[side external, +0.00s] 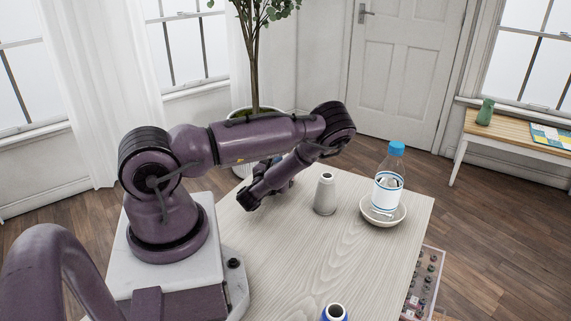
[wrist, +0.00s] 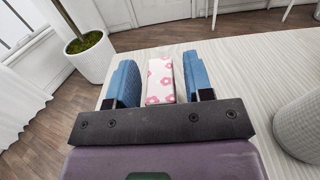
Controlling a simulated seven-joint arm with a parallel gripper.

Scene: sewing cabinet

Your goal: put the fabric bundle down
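The fabric bundle (wrist: 160,84), white with pink flowers, lies between the two blue fingers of my gripper (wrist: 158,62) in the wrist view. A narrow strip of pale surface shows on each side of the bundle, so the fingers stand apart from it and are open around it. The bundle appears to lie on the pale wooden tabletop (wrist: 240,65); its underside is hidden. In the side view my arm bends down over the far left part of the tabletop (side external: 290,255). There the arm hides the bundle and most of the gripper.
A grey-white cone spool (side external: 325,197) stands just right of my gripper; it also shows in the wrist view (wrist: 302,125). A blue-capped bottle (side external: 388,186) stands in a white bowl (side external: 399,214) farther right. A blue-and-white spool (side external: 335,313) is at the front. The tabletop's middle is clear.

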